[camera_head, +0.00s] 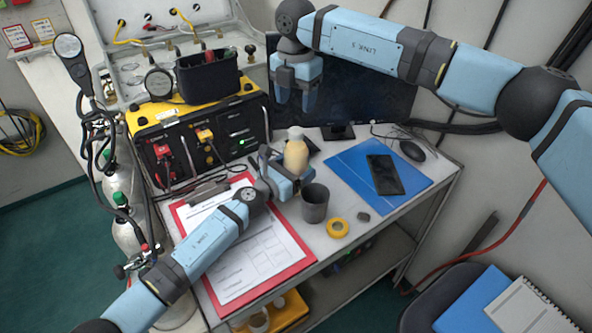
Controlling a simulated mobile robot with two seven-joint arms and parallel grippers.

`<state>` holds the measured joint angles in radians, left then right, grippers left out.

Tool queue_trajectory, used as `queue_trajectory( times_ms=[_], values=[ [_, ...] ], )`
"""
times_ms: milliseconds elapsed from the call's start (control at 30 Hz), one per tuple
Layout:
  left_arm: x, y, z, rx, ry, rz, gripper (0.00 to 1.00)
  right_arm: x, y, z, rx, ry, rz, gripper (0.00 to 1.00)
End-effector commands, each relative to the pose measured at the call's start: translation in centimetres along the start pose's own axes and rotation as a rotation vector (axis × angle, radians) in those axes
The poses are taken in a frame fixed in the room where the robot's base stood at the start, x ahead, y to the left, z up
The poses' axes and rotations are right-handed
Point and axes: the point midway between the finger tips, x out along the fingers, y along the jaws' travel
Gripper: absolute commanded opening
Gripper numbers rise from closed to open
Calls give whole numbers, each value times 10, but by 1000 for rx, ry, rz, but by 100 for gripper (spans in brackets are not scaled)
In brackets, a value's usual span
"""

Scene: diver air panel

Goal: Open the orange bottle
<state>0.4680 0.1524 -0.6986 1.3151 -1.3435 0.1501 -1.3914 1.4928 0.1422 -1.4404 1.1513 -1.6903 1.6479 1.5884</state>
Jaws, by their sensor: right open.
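The orange bottle (296,156) is pale orange with a whitish cap (295,133) on top. It is upright over the cart top, in front of the yellow-and-black panel. My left gripper (284,174) reaches in from the lower left and is shut on the bottle's lower part, with a finger on either side. The bottle's base is hidden by this gripper, so I cannot tell whether it touches the table. My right gripper (296,104) points down, open and empty, above the bottle and apart from its cap.
A grey cup (315,204) stands close to the right of my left gripper. Yellow tape (338,228), a blue folder (350,163) with a phone (384,175), and a red clipboard (262,292) lie around. The air panel (200,140) and a dark monitor (365,100) stand behind.

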Motion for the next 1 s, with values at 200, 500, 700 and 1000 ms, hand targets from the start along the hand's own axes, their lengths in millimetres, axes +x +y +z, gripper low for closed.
queue_trajectory(
  times_ms=[200, 500, 700, 1000],
  values=[
    [0, 0, 0, 0, 0, 0, 33, 0, 0, 0, 0, 0, 0, 58],
    [0, 0, 0, 0, 1, 0, 1, -2, 1, -1, 160, -3, 1, 58],
    [0, 0, 0, 0, 1, 0, 1, -1, 1, -1, 492, -4, 1, 58],
    [0, 0, -1, 0, 1, 0, 1, 3, 0, 0, 778, -1, 0, 58]
  ],
)
